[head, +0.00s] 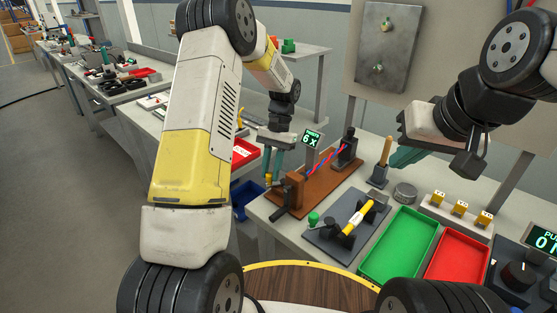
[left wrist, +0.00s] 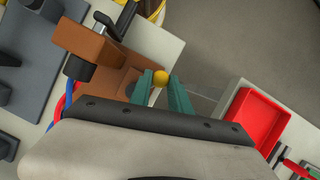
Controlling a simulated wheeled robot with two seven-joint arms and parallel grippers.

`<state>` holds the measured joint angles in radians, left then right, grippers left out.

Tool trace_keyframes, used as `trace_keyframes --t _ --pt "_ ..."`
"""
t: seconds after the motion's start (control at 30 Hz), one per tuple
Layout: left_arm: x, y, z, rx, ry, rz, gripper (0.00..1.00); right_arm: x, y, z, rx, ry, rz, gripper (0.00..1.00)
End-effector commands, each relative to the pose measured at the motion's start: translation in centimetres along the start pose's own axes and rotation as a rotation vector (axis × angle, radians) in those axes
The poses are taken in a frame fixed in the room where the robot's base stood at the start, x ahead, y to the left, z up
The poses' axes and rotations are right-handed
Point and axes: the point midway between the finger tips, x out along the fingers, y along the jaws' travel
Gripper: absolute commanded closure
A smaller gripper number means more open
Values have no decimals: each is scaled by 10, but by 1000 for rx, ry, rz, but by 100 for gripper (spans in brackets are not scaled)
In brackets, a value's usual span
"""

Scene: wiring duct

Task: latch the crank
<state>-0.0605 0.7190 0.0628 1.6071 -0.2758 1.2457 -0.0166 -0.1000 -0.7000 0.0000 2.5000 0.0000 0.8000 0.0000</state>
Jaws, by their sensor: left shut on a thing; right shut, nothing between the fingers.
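The twisting fixture stands on a brown board (head: 325,185), with a brown block (head: 296,190) at its near end and a black post (head: 348,148) at its far end. Red and blue twisted wires (head: 327,160) run between them. The dark crank arm (left wrist: 122,18) shows beside the brown block (left wrist: 92,48) in the left wrist view. My left gripper (head: 272,168) points down at the block's left side, its teal fingers shut on a small yellow-orange knob (left wrist: 161,77). Whether the knob joins the crank is unclear. My right gripper (head: 405,157) is shut and empty, above the table's right side.
A small display (head: 312,138) reading "6 X" stands behind the board. A grey plate with a yellow-handled tool (head: 358,217), a green tray (head: 398,246) and a red tray (head: 458,258) lie nearer. A wooden-handled tool (head: 384,160) stands upright right of the board.

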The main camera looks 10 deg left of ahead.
Motion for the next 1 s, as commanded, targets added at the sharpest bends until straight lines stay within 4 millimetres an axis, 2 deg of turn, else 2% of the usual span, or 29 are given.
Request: trace_keyframes --t 0.37,0.4,0.5,0.83,1.0 --pt "-2 -1 -1 4 6 -4 100 0 0 0 0 0 0 100" --pt "-2 -1 -1 4 6 -4 73 0 0 0 0 0 0 100" --pt "-2 -1 -1 3 5 -3 55 0 0 0 0 0 0 100" --pt "-2 0 -1 3 3 -2 55 0 0 0 0 0 0 100" --pt "-22 0 -2 3 7 -3 55 0 0 0 0 0 0 100"
